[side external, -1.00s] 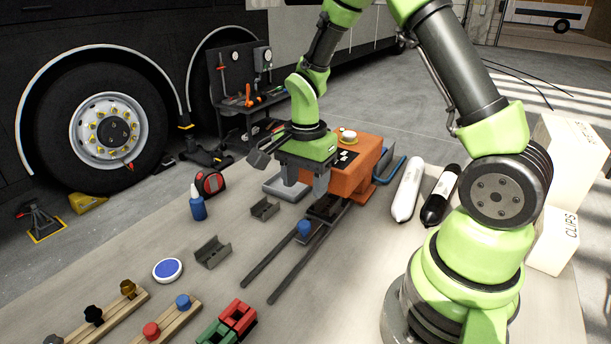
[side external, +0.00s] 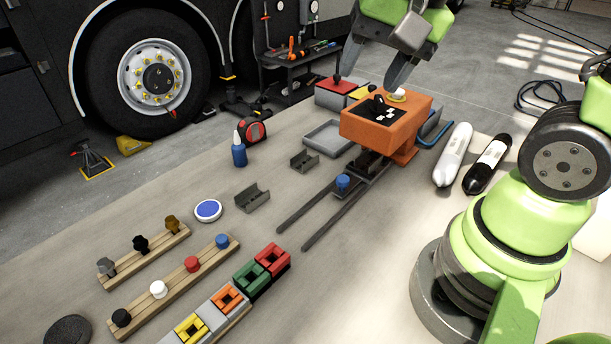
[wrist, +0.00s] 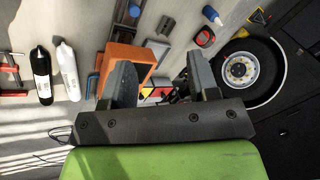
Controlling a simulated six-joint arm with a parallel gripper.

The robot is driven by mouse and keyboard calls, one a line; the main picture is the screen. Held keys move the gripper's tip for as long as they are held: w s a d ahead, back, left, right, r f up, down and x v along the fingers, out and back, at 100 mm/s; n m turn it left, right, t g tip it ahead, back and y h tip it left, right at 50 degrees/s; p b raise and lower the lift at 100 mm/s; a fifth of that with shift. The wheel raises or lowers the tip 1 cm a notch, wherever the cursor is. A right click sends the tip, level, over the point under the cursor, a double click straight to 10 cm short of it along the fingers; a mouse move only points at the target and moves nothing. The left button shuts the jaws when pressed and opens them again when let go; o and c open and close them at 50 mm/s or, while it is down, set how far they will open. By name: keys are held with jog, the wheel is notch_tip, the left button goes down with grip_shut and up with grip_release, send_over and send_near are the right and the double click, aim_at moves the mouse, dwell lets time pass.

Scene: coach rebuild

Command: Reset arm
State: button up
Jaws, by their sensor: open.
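My gripper (side external: 396,66) is raised at the top of the side view, above and behind the orange box (side external: 383,123). Its grey fingers are apart, with nothing seen between them. In the wrist view my gripper (wrist: 160,88) also shows open, and the orange box (wrist: 122,52) lies partly behind the left finger. The box has a black top with white pieces and a round white and yellow knob (side external: 397,95). My arm's lower part stands at the right of the side view.
Two dark rails (side external: 318,213) run forward from the box. White (side external: 454,153) and black (side external: 487,163) bottles lie to its right. Peg racks (side external: 173,283) and coloured blocks (side external: 262,263) fill the front left. A blue bottle (side external: 239,152) and tape measure (side external: 253,131) stand near the far edge.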

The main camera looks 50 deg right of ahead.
jog(key=s+a+r+n+t+y, duration=0.1)
jog(key=s+a+r+n+t, duration=0.2)
jog(key=s+n, duration=0.3)
jog(key=shift+s+a+r, duration=0.3)
jog(key=shift+s+r, duration=0.3)
jog(key=shift+s, duration=0.35)
